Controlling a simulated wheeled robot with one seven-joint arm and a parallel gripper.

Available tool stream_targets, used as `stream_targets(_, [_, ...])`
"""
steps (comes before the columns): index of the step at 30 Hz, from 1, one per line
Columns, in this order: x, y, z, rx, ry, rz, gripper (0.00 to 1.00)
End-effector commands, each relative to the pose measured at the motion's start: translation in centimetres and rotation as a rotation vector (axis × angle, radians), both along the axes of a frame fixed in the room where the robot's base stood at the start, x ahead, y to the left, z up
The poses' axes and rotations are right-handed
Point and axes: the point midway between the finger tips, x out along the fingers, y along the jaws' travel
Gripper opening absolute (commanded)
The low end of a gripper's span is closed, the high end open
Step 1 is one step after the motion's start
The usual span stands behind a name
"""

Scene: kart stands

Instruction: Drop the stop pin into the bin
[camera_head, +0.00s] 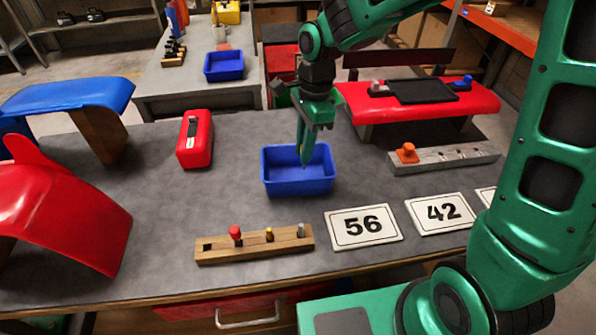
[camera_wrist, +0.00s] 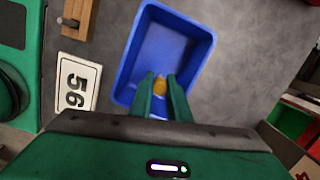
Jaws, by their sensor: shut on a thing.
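The blue bin (camera_head: 298,186) stands on the grey table top, open upward, and also fills the middle of the wrist view (camera_wrist: 128,62). My gripper (camera_head: 304,155) points down over the bin, its fingertips within the bin's outline. In the wrist view my gripper (camera_wrist: 160,88) is shut on a small yellow-brown piece (camera_wrist: 160,84), which I take to be the stop pin. Its tip shows between the fingers, and the rest is hidden by them. The visible floor of the bin looks bare. I cannot tell the exact height of the pin above it.
A wooden block (camera_head: 220,253) with several pins and an empty hole lies in front. Number cards 56 (camera_head: 345,237) and 42 (camera_head: 425,222) lie to its right. A red case (camera_head: 190,155) stands left of the bin, and a grey metal bar (camera_head: 440,162) right.

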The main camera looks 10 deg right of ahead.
Motion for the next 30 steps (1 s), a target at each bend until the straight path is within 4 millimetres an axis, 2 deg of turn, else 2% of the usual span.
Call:
stream_targets(12, [0.0,-0.2,-0.7,-0.001,-0.001,-0.003,0.00])
stream_targets(13, [0.0,-0.2,-0.7,-0.001,-0.001,-0.003,0.18])
stream_targets(15, [0.0,-0.2,-0.7,-0.001,-0.001,-0.003,0.35])
stream_targets(16, [0.0,-0.2,-0.7,-0.001,-0.001,-0.003,0.38])
stream_targets(25, [0.0,-0.2,-0.6,-0.001,-0.002,-0.003,0.38])
stream_targets(30, [0.2,-0.4,1.0,0.000,-0.004,-0.005,0.38])
